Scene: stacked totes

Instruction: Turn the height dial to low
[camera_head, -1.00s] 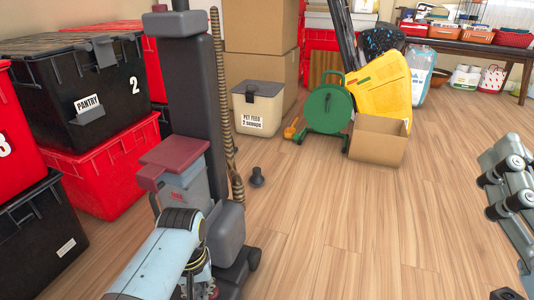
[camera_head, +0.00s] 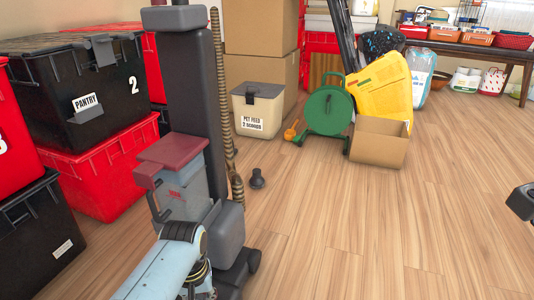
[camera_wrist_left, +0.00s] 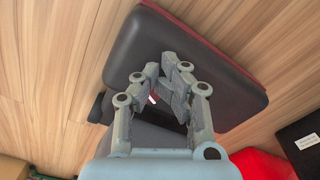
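An upright vacuum cleaner (camera_head: 190,90) stands left of centre in the head view, with a dark grey column, a red-topped bin and a low dark foot. I cannot make out the height dial in either view. My left arm comes in low, in front of the vacuum's lower part, and hides its own fingers there. In the left wrist view the left gripper's fingertips (camera_wrist_left: 161,70) are close together in front of a dark grey rounded slab with a red edge, seemingly part of the vacuum. Whether anything is between them is unclear. A dark bit of my right gripper (camera_head: 523,201) shows at the right edge.
Black and red totes (camera_head: 90,85) are stacked at the left. A pet feed bin (camera_head: 258,110), a green reel (camera_head: 327,112) and an open cardboard box (camera_head: 378,142) stand behind. A small dark knob-like object (camera_head: 257,179) lies on the floor. The floor at right is clear.

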